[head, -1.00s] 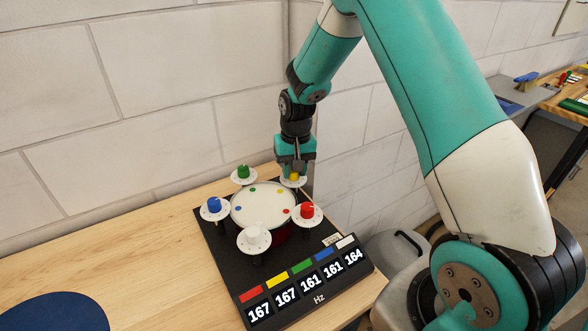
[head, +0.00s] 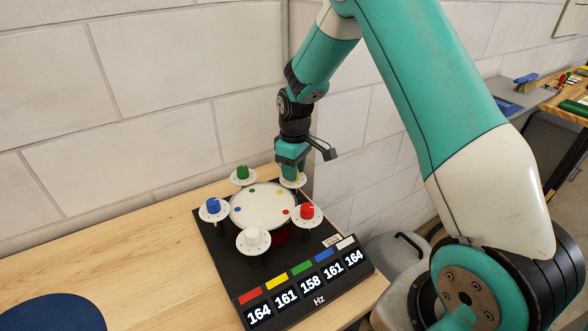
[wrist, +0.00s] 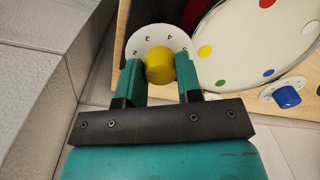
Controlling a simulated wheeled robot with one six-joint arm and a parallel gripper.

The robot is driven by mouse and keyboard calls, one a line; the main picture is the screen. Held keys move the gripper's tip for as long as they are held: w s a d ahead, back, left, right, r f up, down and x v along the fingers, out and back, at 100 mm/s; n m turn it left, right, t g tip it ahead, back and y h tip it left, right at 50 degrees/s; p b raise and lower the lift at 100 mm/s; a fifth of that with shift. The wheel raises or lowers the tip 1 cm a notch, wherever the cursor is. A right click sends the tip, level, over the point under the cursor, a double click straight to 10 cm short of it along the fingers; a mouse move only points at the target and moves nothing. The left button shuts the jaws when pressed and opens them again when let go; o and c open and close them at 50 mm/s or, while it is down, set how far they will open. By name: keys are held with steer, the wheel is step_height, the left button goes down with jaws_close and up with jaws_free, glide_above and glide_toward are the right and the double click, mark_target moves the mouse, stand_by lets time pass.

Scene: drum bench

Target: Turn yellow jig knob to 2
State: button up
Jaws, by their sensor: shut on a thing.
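The yellow knob (wrist: 160,68) sits on a white numbered dial (wrist: 136,45) at the back right corner of the black jig (head: 236,272). My gripper (wrist: 147,80) is shut on the yellow knob, with one green finger on each side of it in the wrist view. The dial figures 2, 3 and 4 show around the knob; which one its pointer faces I cannot tell. In the head view my gripper (head: 291,170) hides most of the knob. The jig's display reads 164, 161, 158, 161, 164 Hz, with 161 under the yellow label (head: 277,283).
A white drum head (head: 262,207) with coloured dots fills the jig's middle. Around it stand the green knob (head: 242,172), blue knob (head: 213,205), white knob (head: 252,236) and red knob (head: 307,212). A wall is close behind.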

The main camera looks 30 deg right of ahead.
steer(key=shift+w+r+n, duration=0.1)
steer(key=shift+n, duration=0.5)
steer(key=o, duration=0.9)
steer(key=shift+o, duration=0.2)
step_height(320, 180, up, 17)
steer(key=b, duration=0.2)
steer(key=shift+w+d+r, duration=0.15)
steer(key=shift+d+r, duration=0.05)
steer(key=shift+d, duration=0.15)
steer(key=s+a+y, duration=0.1)
steer(key=s+a, duration=0.8)
steer(key=s, duration=0.5)
steer(key=s+a+y, duration=0.2)
steer(key=s+a, duration=0.8)
steer(key=s, duration=0.5)
steer(key=shift+y, duration=0.3)
